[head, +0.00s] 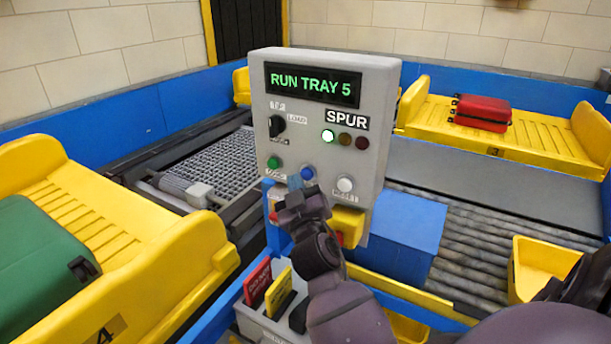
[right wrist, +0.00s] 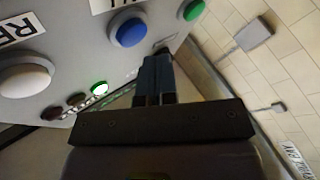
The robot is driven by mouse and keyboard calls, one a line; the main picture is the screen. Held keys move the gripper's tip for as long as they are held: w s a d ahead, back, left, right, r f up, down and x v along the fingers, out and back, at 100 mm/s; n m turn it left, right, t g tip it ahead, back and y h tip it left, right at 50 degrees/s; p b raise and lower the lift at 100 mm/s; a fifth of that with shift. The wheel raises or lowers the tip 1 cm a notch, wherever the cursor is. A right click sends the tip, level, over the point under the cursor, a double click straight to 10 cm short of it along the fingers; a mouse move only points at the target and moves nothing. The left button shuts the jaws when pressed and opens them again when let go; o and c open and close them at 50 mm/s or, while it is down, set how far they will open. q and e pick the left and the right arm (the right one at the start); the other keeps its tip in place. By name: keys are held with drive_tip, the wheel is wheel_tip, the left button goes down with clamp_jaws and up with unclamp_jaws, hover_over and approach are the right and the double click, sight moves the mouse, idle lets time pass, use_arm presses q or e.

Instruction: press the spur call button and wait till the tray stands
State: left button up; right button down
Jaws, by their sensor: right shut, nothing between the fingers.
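The grey control box (head: 382,85) stands in the middle, its display (head: 312,84) reading "RUN TRAY 5". Below the SPUR label the green lamp (head: 328,136) is lit; the two lamps beside it look dark. A green button (head: 273,163), a blue button (head: 307,173) and a white button (head: 345,184) sit in a row; I cannot read which is the call button. My right gripper (head: 300,195) is shut and empty just below the blue button. In the right wrist view its fingertips (right wrist: 156,65) are close to the blue button (right wrist: 128,29); contact is unclear. My left gripper is out of view.
A yellow tray (head: 190,262) marked 4 carries a green suitcase (head: 38,258) at left. Another yellow tray (head: 535,135) carries a red suitcase (head: 482,112) at back right. Rollers (head: 465,250) run at right. A red-and-yellow switch (head: 347,228) is beside my gripper.

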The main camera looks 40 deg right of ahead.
drive_tip(key=shift+s+a+b, duration=0.15)
drive_tip(key=shift+s+a, duration=0.15)
drive_tip(key=shift+a, duration=0.45)
drive_tip(key=shift+s+a+b, duration=0.2)
drive_tip(key=shift+s+a, duration=0.1)
drive_tip(key=shift+a, duration=0.4)
drive_tip(key=shift+s+a+b, duration=0.15)
drive_tip(key=shift+s+a, duration=0.15)
drive_tip(key=shift+a, duration=0.45)
drive_tip(key=s+a+f+g+y, duration=0.1)
drive_tip(key=a+f+g+y, duration=0.15)
drive_tip(key=f, duration=0.55)
drive_tip(key=s+a+f+g+y, duration=0.1)
drive_tip(key=f+y, duration=0.3)
drive_tip(key=f, duration=0.4)
drive_tip(key=s+f+g+y, duration=0.2)
drive_tip(key=s+f+g, duration=0.2)
drive_tip(key=s+f, duration=1.2)
drive_tip(key=shift+s+d+f, duration=0.25)
drive_tip(key=shift+d+f, duration=0.05)
drive_tip(key=shift+d, duration=0.1)
